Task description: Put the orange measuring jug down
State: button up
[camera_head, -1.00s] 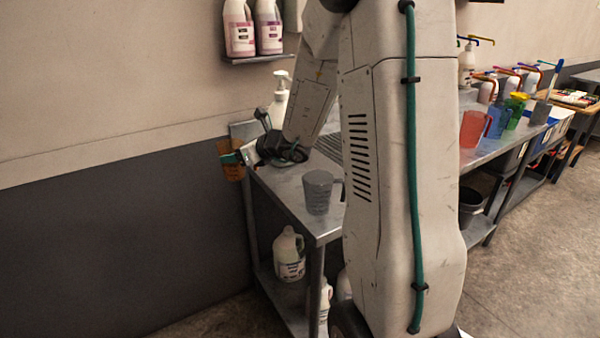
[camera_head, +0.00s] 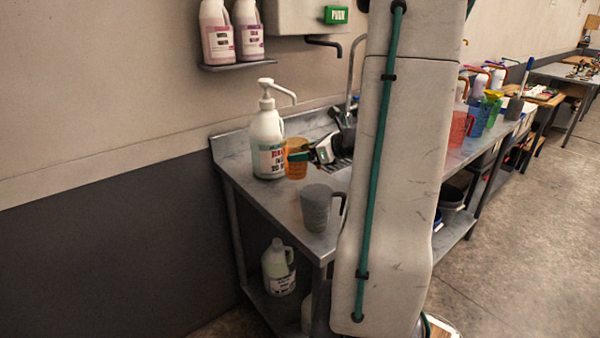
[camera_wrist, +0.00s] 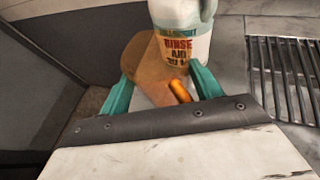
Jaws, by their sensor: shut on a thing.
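The orange measuring jug (camera_head: 296,163) is at the bench's back left, just right of the white rinse aid pump bottle (camera_head: 268,146). My gripper (camera_head: 304,155) reaches it from the right and is shut on it. In the wrist view the translucent jug (camera_wrist: 150,62) lies beyond the teal fingers of my gripper (camera_wrist: 165,92), with its orange handle between them. The bottle (camera_wrist: 185,40) stands close behind the jug there; I cannot tell whether they touch. The jug's base is low over the steel bench (camera_head: 262,200); whether it rests on it is unclear.
A grey jug (camera_head: 317,208) stands near the bench's front edge. A metal drain grate (camera_wrist: 284,75) lies right of the bottle. Red (camera_head: 460,128) and other coloured jugs stand farther right. Bare bench lies left of the grey jug. A shelf with bottles (camera_head: 233,66) hangs above.

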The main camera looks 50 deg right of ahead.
aim_at(306, 168)
jog(key=shift+f, duration=2.5)
jog(key=o, duration=1)
jog(key=shift+f, duration=0.15)
